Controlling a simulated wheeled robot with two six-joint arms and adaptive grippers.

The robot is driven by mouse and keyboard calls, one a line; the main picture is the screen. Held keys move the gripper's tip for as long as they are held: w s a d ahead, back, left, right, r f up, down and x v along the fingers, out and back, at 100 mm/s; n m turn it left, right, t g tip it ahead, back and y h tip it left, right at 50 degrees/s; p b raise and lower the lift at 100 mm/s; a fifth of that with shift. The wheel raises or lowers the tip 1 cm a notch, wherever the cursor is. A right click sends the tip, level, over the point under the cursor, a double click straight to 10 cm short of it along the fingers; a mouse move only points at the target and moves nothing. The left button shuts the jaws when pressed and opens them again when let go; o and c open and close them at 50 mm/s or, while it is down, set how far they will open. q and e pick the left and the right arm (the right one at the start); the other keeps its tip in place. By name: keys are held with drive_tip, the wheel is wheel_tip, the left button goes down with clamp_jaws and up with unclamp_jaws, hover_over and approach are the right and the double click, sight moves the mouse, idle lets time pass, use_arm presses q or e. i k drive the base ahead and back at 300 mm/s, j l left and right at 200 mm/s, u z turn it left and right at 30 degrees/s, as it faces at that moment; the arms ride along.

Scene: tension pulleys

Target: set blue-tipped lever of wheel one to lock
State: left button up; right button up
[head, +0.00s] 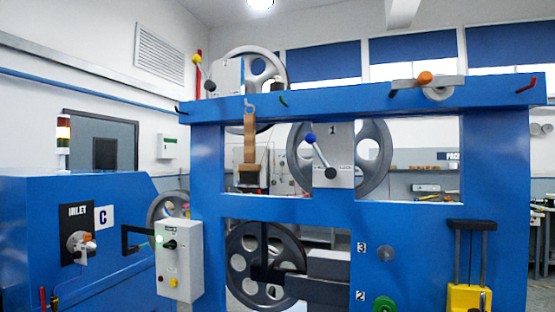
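Wheel one (376,150) is a large grey spoked pulley in the upper opening of the blue frame. A pale plate (342,143) marked 1 stands in front of it. On the plate is a lever (320,154) with a blue ball tip (310,138). The lever runs from a dark pivot (330,172) at the lower part of the plate up and to the left, so the blue tip is at the plate's upper left. Small words sit low on the plate on both sides of the lever; they are too small to read surely. Neither of my grippers shows.
The blue frame (410,213) spans the middle and right. Another wheel with a plate (229,75) marked 2 stands above it. A grey control box (180,262) and a blue INLET cabinet (120,200) stand at left.

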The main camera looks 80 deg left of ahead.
sight(331, 172)
drive_tip(key=u, duration=2.3)
